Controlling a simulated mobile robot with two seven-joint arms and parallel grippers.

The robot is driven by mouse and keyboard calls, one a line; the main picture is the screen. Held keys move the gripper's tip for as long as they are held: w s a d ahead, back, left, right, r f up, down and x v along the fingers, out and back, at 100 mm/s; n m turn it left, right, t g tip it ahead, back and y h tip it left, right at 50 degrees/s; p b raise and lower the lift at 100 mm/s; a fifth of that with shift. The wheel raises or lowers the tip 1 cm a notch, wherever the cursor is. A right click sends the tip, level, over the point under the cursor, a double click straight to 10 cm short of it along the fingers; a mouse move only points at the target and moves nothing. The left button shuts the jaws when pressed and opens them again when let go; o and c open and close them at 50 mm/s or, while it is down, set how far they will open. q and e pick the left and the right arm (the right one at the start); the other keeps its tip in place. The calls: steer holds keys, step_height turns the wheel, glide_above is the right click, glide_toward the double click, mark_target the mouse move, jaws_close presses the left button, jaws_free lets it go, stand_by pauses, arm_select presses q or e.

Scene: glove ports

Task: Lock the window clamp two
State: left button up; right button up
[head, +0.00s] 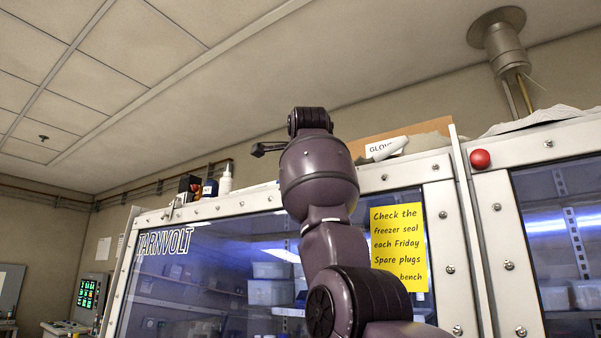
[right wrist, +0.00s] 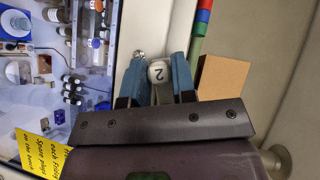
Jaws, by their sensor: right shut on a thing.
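In the right wrist view a white rounded knob marked "2" (right wrist: 158,73), on the clamp at the window's pale frame edge, sits between the two blue fingers of my right gripper (right wrist: 158,66). The gripper is shut on this knob. The rest of the clamp is mostly hidden behind the fingers and the gripper body. In the head view my dark purple right arm rises in front of the window (head: 215,270) to its top edge. The arm hides the clamp and the fingers there. My left gripper is in neither view.
A yellow note (head: 398,248) is on the window pane. A red knob (head: 480,159) sits on the frame at the right. Bottles (head: 226,181) and a cardboard box (head: 425,132) stand on the cabinet top. The box also shows near the fingers in the wrist view (right wrist: 222,77).

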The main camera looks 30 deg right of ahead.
steer(key=shift+s+f+n+g, duration=0.15)
steer(key=shift+f+n+g, duration=0.1)
steer(key=shift+n+g, duration=0.3)
steer(key=shift+s+f+n+g, duration=0.1)
steer(key=shift+f+n+g, duration=0.1)
steer(key=shift+n+g, duration=0.35)
steer(key=o, duration=0.9)
steer(key=b+v, duration=0.2)
steer(key=v, duration=0.9)
steer(key=shift+w, duration=0.1)
